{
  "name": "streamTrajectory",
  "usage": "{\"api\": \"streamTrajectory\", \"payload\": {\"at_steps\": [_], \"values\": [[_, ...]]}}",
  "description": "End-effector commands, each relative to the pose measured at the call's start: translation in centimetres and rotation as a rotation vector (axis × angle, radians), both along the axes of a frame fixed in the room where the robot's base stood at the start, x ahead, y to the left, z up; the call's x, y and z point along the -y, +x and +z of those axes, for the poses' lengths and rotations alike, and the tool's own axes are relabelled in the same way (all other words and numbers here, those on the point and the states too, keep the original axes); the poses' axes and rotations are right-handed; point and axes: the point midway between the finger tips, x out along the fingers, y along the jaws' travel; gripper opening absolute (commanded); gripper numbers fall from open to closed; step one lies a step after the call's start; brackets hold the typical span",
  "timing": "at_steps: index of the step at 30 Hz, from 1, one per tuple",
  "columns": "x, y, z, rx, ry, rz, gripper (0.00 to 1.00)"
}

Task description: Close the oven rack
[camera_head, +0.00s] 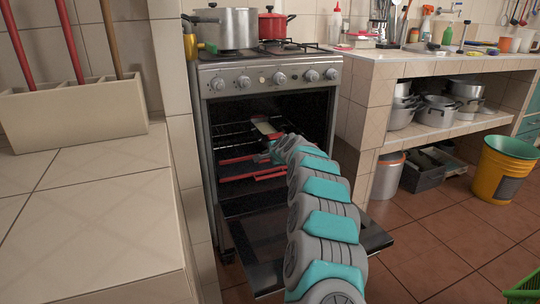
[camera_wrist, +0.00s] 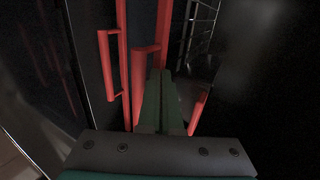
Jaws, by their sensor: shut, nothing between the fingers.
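The oven (camera_head: 212,150) is under the stove, with its door (camera_head: 255,250) folded down open. A rack with red bars (camera_head: 250,175) is inside the dark oven cavity, low down; how far it sticks out is hard to tell. A wire grid also shows in the cavity (camera_head: 228,135). My arm reaches over the door into the oven, and my gripper is mostly hidden by it in the head view. In the wrist view my gripper (camera_wrist: 160,78) is shut and empty, its green fingers among the red bars (camera_wrist: 122,60). I cannot tell whether it touches them.
Pots (camera_head: 225,28) stand on the stove top above the oven. A tiled counter (camera_head: 95,185) flanks the stove on the left, and tiled shelving (camera_head: 375,95) on the right. A yellow bucket (camera_head: 498,170) stands on the floor at the right.

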Motion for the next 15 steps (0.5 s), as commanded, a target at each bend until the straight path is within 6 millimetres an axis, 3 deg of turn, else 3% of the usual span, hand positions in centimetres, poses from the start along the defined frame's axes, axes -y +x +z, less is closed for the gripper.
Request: {"api": "streamTrajectory", "payload": {"at_steps": [15], "values": [[-1.2,4.0,0.3,0.003,-0.002,-0.002,0.0]]}}
